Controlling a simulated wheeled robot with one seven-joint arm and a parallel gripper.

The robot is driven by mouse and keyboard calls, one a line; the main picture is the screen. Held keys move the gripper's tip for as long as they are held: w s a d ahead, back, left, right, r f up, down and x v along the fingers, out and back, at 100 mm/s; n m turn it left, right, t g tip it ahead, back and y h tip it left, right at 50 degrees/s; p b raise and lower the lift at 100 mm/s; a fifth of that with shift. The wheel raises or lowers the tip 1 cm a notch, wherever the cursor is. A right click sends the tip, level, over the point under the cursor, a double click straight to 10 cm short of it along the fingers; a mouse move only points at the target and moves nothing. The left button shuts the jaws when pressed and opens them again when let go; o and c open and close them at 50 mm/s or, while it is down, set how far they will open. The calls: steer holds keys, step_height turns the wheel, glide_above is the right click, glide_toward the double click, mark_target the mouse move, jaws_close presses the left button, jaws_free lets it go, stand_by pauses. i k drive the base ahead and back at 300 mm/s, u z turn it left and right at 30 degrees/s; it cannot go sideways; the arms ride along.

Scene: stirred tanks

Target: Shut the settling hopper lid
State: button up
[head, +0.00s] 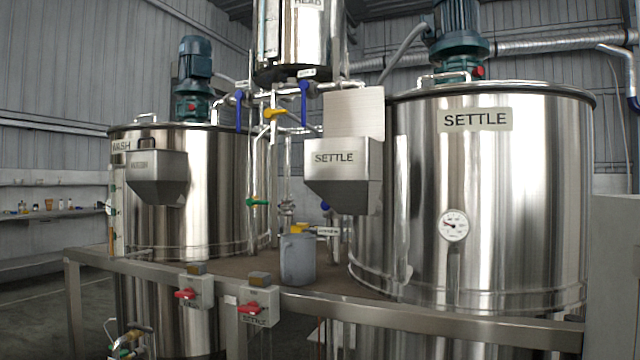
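The settling hopper (340,185) is a steel box with a tapered bottom, labelled SETTLE, mounted at the front left of the large SETTLE tank (530,190). Its lid (354,112) is a flat, bright metal plate standing upright at the hopper's back edge, so the hopper is open at the top. The inside of the hopper is not visible from here. My gripper is not in view.
A similar hopper (158,178) hangs on the WASH tank (225,190) at left, its top looking closed. A steel rail (420,316) with two red-switched boxes runs across the front. A grey jug (298,262) stands behind it. Valved pipes (275,150) lie left of the settling hopper.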

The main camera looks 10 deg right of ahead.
mark_target(359, 112)
steer(key=k, duration=0.6)
steer(key=u, duration=0.8)
steer(key=i, duration=1.8)
steer(key=z, duration=0.6)
